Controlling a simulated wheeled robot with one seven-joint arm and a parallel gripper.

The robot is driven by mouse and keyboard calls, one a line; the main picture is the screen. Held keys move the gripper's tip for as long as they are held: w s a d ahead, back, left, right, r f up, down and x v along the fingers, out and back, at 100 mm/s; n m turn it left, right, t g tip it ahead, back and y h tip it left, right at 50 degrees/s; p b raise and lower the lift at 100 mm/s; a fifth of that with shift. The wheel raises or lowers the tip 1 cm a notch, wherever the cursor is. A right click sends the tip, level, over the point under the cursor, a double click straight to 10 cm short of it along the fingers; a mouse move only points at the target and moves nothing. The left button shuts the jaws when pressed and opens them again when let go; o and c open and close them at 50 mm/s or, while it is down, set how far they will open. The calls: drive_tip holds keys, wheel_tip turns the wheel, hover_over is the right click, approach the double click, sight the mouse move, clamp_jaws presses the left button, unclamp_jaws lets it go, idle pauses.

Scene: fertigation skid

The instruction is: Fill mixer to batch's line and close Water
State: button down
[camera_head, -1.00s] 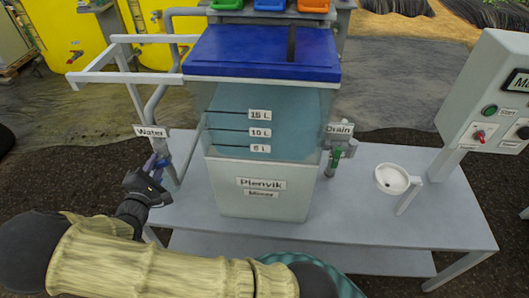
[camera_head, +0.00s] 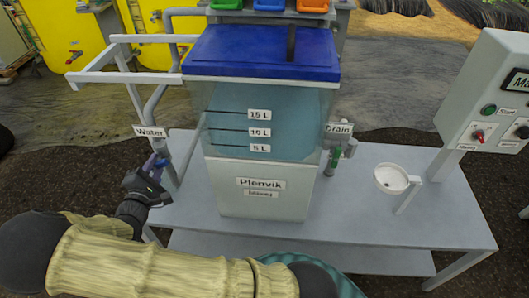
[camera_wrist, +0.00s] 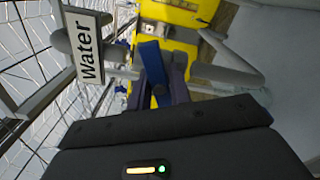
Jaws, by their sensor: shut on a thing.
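The mixer tank (camera_head: 262,190), labelled Plenvik Mixer, stands on the bench under a blue lid (camera_head: 262,55). Its clear upper part has lines marked 15 L, 10 L and 5 L. Blue-tinted water (camera_head: 300,125) shows behind all three marks; its exact surface is hard to make out. The Water sign (camera_head: 151,132) hangs on the pipe left of the tank and shows large in the wrist view (camera_wrist: 87,45). Below it my gripper (camera_head: 155,166) is shut on the blue Water valve handle (camera_wrist: 152,58), its fingers partly hiding it.
The Drain valve (camera_head: 334,160) with a green handle is right of the tank. Coloured bins stand behind the lid. The bench's right front (camera_head: 440,225) is clear.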

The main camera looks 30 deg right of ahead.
drive_tip(key=shift+f, duration=0.15)
drive_tip(key=shift+f+m+b, duration=0.3)
drive_tip(key=shift+m+b, duration=0.3)
drive_tip(key=shift+b, duration=0.45)
drive_tip(key=m+b, duration=0.4)
drive_tip(key=b, duration=0.2)
drive_tip(key=c, duration=2.2)
unclamp_jaws()
drive_tip(key=shift+r+m, duration=0.3)
drive_tip(key=c, duration=1.2)
unclamp_jaws()
drive_tip(key=shift+r, duration=0.1)
drive_tip(key=shift+c, duration=0.2)
drive_tip(key=shift+s+a, duration=0.1)
drive_tip(key=v, duration=0.6)
drive_tip(key=shift+s+a, duration=0.2)
drive_tip(key=shift+s, duration=0.1)
